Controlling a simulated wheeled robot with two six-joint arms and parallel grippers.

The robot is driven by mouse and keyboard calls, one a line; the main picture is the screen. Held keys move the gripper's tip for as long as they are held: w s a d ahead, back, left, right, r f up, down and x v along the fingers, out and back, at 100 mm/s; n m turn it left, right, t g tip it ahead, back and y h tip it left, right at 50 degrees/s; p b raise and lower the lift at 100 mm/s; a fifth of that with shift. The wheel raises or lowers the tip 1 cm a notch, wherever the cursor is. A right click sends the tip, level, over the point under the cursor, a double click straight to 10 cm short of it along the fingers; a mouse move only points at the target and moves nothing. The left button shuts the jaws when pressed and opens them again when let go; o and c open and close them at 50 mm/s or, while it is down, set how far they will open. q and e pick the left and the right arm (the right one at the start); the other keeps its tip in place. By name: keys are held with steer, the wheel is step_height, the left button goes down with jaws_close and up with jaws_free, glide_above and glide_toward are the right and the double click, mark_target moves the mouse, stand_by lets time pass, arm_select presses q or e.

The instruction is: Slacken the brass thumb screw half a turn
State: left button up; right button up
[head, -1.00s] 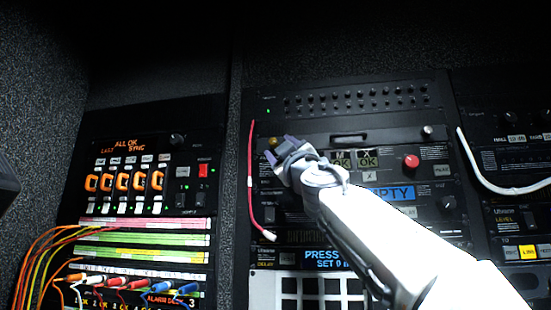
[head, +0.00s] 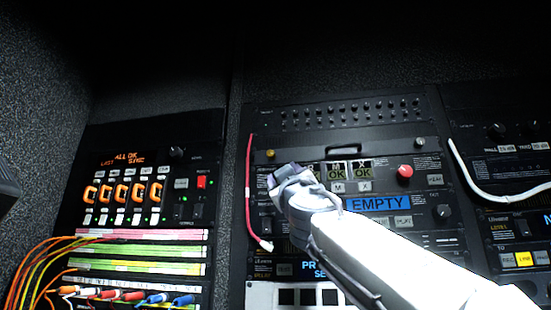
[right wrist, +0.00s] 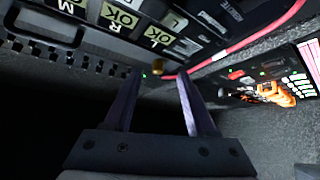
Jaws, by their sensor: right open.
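The brass thumb screw (head: 270,153) is a small gold knob at the upper left corner of a black rack unit in the head view. It also shows in the right wrist view (right wrist: 158,66), in line with the gap between my fingertips. My right gripper (head: 279,171) is just below the screw in the head view, its fingers open and apart from it. In the right wrist view both fingers (right wrist: 158,76) stand well apart with nothing between them; the exact distance to the screw is hard to tell. My left gripper is not in view.
A red cable (head: 248,195) hangs along the unit's left edge, close to my right gripper. A silver screw (head: 420,142), a red knob (head: 405,171) and a blue EMPTY display (head: 378,204) lie to the right. A patch panel with coloured cables (head: 130,268) is at the left.

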mark_target(270, 155)
steer(key=s+a+m+t+h+p, duration=0.1)
steer(key=a+m+h+p, duration=0.35)
steer(key=m+h, duration=0.9)
steer(key=shift+m+y, duration=0.45)
steer(key=shift+m, duration=0.3)
steer(key=p+x, duration=0.5)
steer(key=a+p+x, duration=0.1)
steer(key=p+x, duration=0.2)
steer(key=shift+w+r, duration=0.1)
steer(key=shift+r, duration=0.2)
steer(key=shift+w+d+r+p, duration=0.2)
steer(key=shift+w+p, duration=0.2)
steer(key=shift+p, duration=0.2)
